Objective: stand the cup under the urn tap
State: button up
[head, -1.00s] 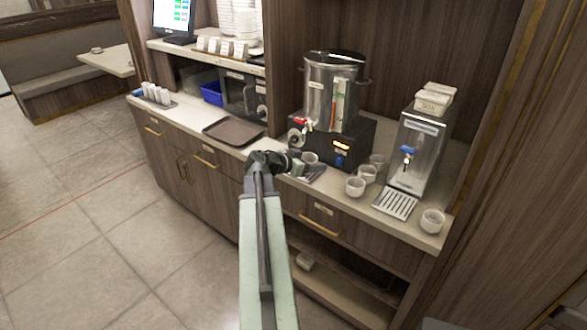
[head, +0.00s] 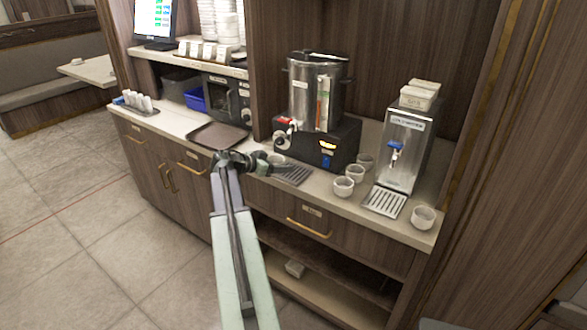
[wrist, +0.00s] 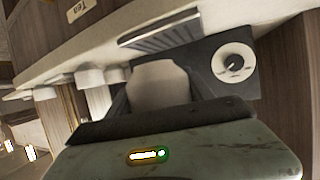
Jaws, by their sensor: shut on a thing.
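The steel urn (head: 305,100) stands on a black base at the back of the counter, with a red tap (head: 285,121) on its left front. My gripper (head: 268,163) is shut on a white cup (head: 278,160). The cup also shows between the jaws in the wrist view (wrist: 158,85). In the head view the cup appears below the tap, by the left end of the dark slotted drip tray (head: 292,175). The gripper partly hides it. I cannot tell whether its base touches the tray. The wrist view shows the base's round dial (wrist: 233,62) close beside the cup.
Several loose cups (head: 343,186) stand right of the drip tray. A steel dispenser (head: 405,140) with a blue tap and its own slotted tray (head: 384,202) is further right. A brown tray (head: 217,135) lies to the left. Open floor lies left of the counter.

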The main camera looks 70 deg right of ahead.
send_over(295, 170)
jog(key=shift+f+b, duration=0.3)
jog(key=shift+f, duration=0.1)
jog(key=shift+f+b, duration=2)
jog(key=o, duration=1.4)
jog(key=shift+r, duration=0.1)
jog(key=shift+a, duration=0.1)
jog(key=shift+w+a+r+p, duration=0.1)
jog(key=shift+a+r+p, duration=0.15)
jog(key=shift+r+p, duration=0.25)
jog(key=p+v, duration=0.2)
jog(key=v, duration=0.3)
jog(key=p+v, duration=0.2)
jog(key=v, duration=0.4)
jog(key=shift+w+a+f, duration=0.1)
jog(key=shift+a+f, duration=0.05)
jog(key=shift+f, duration=0.05)
